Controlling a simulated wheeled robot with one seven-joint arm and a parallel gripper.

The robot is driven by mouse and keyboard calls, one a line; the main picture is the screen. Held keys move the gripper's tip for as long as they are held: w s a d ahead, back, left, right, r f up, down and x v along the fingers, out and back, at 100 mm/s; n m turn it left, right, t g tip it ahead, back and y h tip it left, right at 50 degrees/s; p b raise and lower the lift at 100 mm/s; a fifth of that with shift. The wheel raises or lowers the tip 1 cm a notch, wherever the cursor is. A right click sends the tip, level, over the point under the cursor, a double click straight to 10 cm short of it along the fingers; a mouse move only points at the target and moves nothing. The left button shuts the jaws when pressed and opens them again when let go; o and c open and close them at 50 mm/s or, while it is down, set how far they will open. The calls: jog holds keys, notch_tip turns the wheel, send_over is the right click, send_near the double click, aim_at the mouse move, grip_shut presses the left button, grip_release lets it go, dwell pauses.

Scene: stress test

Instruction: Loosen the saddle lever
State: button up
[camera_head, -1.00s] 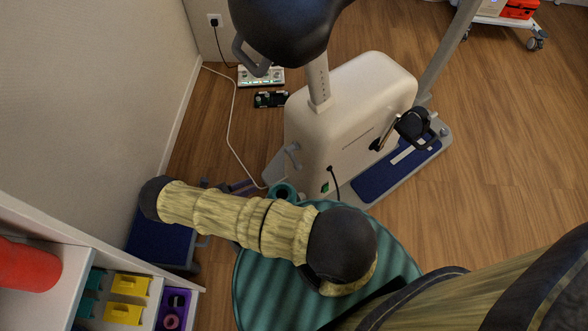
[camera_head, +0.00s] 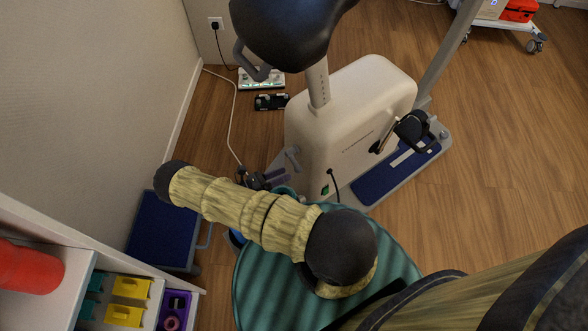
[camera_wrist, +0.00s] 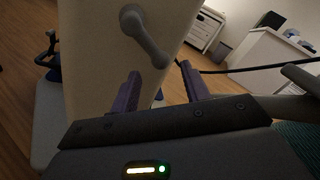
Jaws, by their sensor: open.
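The exercise bike's white housing (camera_head: 345,125) stands below its dark saddle (camera_head: 280,25) on a pale post (camera_head: 318,82). A grey lever (camera_head: 292,158) sits low on the housing's left side. In the wrist view the grey lever (camera_wrist: 148,38) has a round pivot at its upper left and slants down to the right. My gripper (camera_wrist: 163,88) is open, its two purple fingers pointing at the housing. The lever's lower end shows above and between the fingertips, with nothing gripped. In the head view my gripper (camera_head: 262,179) is small, partly hidden, just left of the lever.
A grey loop (camera_head: 250,62) hangs beside the saddle. A cable (camera_head: 333,183) comes from the housing. A teal round top (camera_head: 400,255) lies beneath my arm. A blue step (camera_head: 160,230) and shelf (camera_head: 75,250) stand left.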

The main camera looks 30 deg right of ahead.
jog(key=d, duration=0.5)
jog(key=shift+s+d, duration=0.1)
jog(key=shift+s, duration=0.1)
grip_shut()
